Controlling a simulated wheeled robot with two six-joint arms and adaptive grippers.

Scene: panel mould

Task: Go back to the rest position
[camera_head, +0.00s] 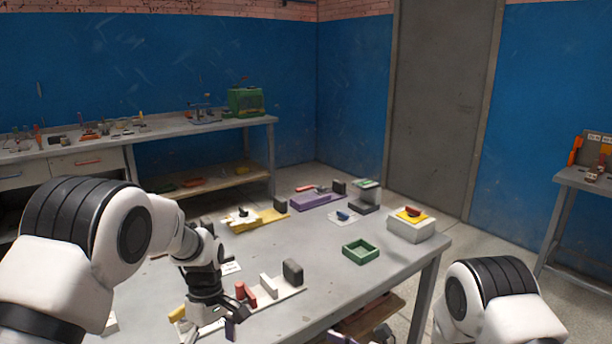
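My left arm comes in from the left, and its dark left gripper (211,330) points down over the near part of the grey table (335,290). Its fingers look spread apart, with nothing seen between them; the tips are close to the bottom edge of the picture. It is beside a pale panel (262,300) that carries a red block, a white block and a dark block.
On the table are a green tray (361,251), a white box with yellow and red pieces (411,227), a purple panel (317,200), a yellow panel (259,219) and a grey-and-dark stand (366,196). A workbench (200,127) lines the back wall. The table's middle is fairly clear.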

